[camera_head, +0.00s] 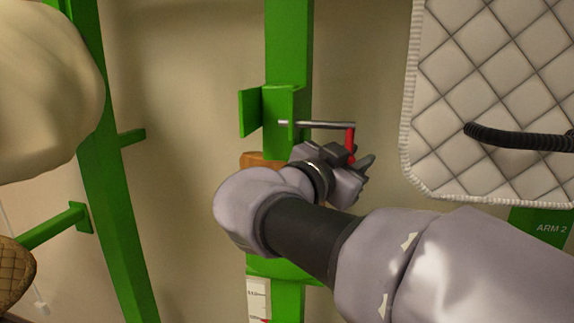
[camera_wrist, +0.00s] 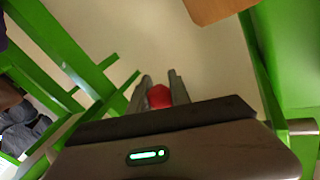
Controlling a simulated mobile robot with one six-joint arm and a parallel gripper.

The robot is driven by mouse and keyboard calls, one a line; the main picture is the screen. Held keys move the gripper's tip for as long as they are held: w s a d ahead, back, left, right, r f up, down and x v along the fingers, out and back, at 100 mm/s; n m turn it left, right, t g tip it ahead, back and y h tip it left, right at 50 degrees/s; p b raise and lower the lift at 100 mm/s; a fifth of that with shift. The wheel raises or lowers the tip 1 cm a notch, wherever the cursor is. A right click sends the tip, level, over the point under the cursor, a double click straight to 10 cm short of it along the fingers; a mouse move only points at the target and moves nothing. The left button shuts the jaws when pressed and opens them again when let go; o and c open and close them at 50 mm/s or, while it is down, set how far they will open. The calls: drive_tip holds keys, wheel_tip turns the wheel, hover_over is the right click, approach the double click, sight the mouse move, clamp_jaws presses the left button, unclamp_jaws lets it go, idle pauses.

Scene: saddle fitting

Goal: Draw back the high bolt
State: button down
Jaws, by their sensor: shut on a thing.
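The high bolt (camera_head: 325,125) is a thin grey metal rod at the green post, running level to the right out of a green bracket (camera_head: 284,105). Its red handle (camera_head: 351,143) hangs down from the right end. My gripper (camera_head: 362,166) is at the lower end of the handle. In the wrist view the red handle (camera_wrist: 159,97) is between the two grey fingers, and the gripper is shut on it. The rod's left tip (camera_head: 284,122) shows at the bracket. My wrist hides part of the post below.
A white quilted pad (camera_head: 480,90) with a black curved bar (camera_head: 510,138) hangs at right. A brown block (camera_head: 262,160) is on the post just left of my wrist. Green frame bars (camera_head: 105,160) and a pale rounded shape (camera_head: 45,90) are at left.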

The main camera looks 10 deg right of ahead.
drive_tip(key=d+b, duration=0.1)
drive_tip(key=s+d, duration=0.1)
drive_tip(key=d, duration=0.1)
drive_tip(key=shift+b, duration=0.35)
drive_tip(key=c, duration=1.2)
unclamp_jaws()
drive_tip(key=shift+s+a, duration=0.1)
drive_tip(key=v, duration=1.7)
drive_tip(key=shift+s, duration=0.1)
